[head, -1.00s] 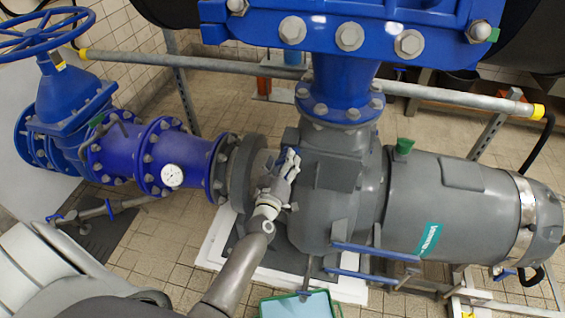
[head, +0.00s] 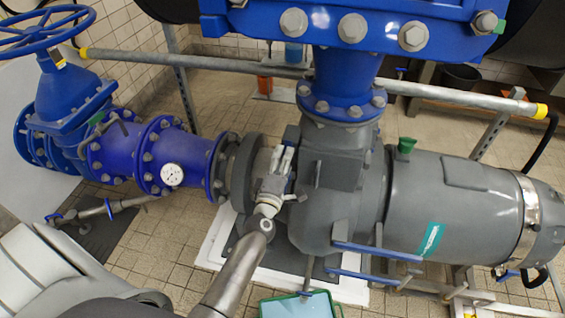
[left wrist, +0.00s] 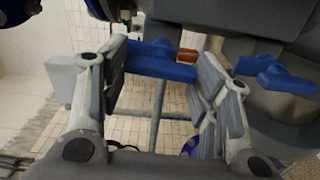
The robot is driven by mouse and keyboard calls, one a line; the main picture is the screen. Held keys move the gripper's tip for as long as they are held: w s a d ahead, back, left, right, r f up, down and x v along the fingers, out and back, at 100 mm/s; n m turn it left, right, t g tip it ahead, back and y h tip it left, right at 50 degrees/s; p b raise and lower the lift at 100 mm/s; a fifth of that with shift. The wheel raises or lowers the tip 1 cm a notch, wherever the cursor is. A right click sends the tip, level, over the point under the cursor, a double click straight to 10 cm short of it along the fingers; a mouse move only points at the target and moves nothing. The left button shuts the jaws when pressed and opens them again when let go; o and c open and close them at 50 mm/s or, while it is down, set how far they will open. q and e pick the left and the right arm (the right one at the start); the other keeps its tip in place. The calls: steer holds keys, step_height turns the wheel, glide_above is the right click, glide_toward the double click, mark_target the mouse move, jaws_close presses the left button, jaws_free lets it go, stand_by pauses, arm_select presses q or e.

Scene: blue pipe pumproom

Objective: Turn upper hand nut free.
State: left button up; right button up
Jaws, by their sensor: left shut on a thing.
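In the head view my left gripper (head: 283,160) reaches up beside the grey pump housing (head: 335,190), close to the dark flange. In the left wrist view my left gripper (left wrist: 163,75) has its two pads on either side of a blue hand nut (left wrist: 160,60) with a long bar, and is shut on it. A second blue hand nut (left wrist: 275,76) sits to the right, outside the fingers. My right gripper is not in view.
A blue pipe (head: 115,155) with a gauge (head: 172,175) lies left of the gripper. A grey rail (head: 220,62) crosses behind. Blue-handled levers (head: 375,252) and a green-rimmed tray (head: 300,305) are in front of the pump.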

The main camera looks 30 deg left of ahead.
arm_select(q)
steer(key=shift+f+n, duration=0.1)
steer(key=shift+n, duration=0.6)
steer(key=o, duration=1)
steer(key=shift+s, duration=0.15)
steer(key=v, duration=1.1)
steer(key=shift+s+d, duration=0.2)
steer(key=shift+s, duration=0.15)
steer(key=shift+f, duration=0.1)
